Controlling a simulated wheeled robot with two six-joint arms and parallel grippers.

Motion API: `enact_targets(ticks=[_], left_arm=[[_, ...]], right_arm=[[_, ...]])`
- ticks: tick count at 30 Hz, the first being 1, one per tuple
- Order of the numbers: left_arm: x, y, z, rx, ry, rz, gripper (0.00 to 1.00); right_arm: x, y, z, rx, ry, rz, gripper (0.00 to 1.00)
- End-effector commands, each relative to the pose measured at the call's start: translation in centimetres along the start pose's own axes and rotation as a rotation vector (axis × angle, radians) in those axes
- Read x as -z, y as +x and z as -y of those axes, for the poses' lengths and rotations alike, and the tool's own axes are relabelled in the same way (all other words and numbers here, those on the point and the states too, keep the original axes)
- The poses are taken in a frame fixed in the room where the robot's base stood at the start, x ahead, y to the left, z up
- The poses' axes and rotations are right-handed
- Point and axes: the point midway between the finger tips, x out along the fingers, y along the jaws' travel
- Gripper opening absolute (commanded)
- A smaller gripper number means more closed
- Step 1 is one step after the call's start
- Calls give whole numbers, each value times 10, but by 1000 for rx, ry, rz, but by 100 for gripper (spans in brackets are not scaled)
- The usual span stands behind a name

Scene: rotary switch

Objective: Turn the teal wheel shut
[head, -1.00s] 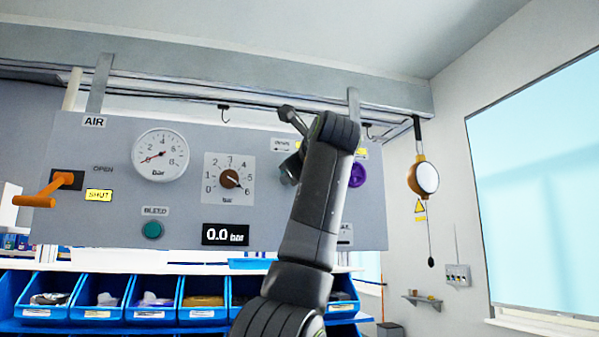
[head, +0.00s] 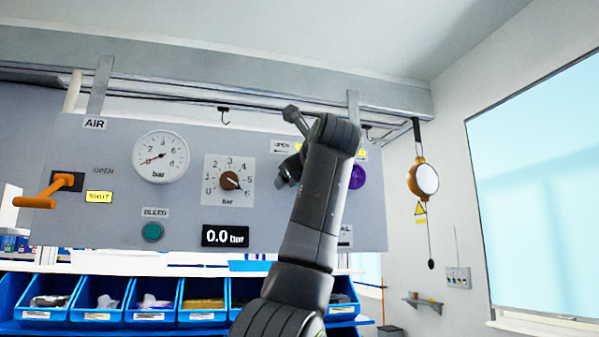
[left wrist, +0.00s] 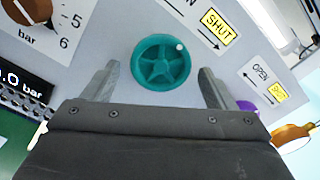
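The teal wheel (left wrist: 161,62) is a round handwheel with spokes and a small pale knob at its upper right rim. It shows in the left wrist view on the grey panel. My left gripper (left wrist: 160,78) is open, with one finger on each side of the wheel and a visible gap to the rim on both sides. In the head view my left arm hides the wheel. A SHUT label (left wrist: 218,26) with an arrow sits above right of the wheel. My right gripper is not in view.
The panel (head: 120,200) also carries a round gauge (head: 160,156), a dial (head: 229,180), an orange lever (head: 42,195), a teal bleed button (head: 152,231) and a purple knob (head: 357,176). The purple knob is close right of my gripper. Blue bins (head: 97,300) stand below.

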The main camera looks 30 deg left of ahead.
Motion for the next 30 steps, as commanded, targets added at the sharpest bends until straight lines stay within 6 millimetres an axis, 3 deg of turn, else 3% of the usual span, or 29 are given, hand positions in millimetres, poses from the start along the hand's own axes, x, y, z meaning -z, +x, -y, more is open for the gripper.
enact_targets(ticks=[11, 30], left_arm=[[0, -11, 0, 4, -4, 4, 79], [2, -151, -1, 4, -2, 3, 79]], right_arm=[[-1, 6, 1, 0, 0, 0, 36], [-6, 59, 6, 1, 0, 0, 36]])
